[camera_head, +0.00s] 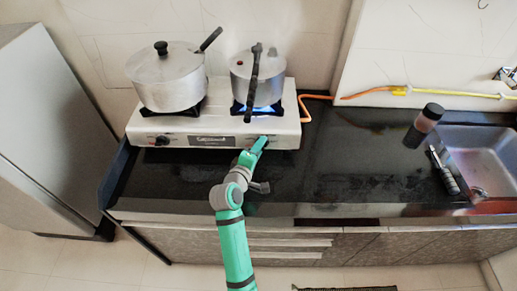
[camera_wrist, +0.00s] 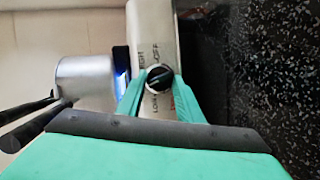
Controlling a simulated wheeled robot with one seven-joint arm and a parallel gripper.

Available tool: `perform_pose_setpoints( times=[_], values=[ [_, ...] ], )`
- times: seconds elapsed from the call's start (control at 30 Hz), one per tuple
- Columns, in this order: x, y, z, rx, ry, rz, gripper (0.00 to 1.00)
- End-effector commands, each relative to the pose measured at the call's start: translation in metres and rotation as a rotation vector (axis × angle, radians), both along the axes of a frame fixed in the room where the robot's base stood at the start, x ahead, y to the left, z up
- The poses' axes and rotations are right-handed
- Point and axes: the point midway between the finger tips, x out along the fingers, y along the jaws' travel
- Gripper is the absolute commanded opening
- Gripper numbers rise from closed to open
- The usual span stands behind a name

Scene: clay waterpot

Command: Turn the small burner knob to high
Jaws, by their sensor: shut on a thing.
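The white two-burner stove (camera_head: 210,130) stands on the dark counter against the wall. The burner knob (camera_wrist: 160,78) is round and black with a pale line on its face, and the stove front beside it carries printed labels. My gripper (camera_head: 262,142) is at the right end of the stove front. In the wrist view its two green fingers (camera_wrist: 158,92) sit on either side of the knob, shut on it. In the head view the gripper mostly hides this knob. A blue flame (camera_head: 250,110) burns under the right pot, and it also shows in the wrist view (camera_wrist: 122,84).
A large lidded pot (camera_head: 168,80) stands on the left burner and a smaller pot (camera_head: 262,88) on the right burner, each with a long handle. The left knob (camera_head: 162,140) is free. An orange hose (camera_head: 318,97) runs right. A dark bottle (camera_head: 424,125) stands beside the sink (camera_head: 485,155).

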Motion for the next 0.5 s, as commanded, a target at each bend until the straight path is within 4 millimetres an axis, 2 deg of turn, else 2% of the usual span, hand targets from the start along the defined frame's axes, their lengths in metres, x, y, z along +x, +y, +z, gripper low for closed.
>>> perform_pose_setpoints(
  times=[0.03,0.5],
  values=[
    [0.0015,0.0009,0.0053,0.04,-0.01,-0.006,0.11],
    [0.0018,0.001,0.0065,0.304,-0.008,-0.059,0.11]
  ],
)
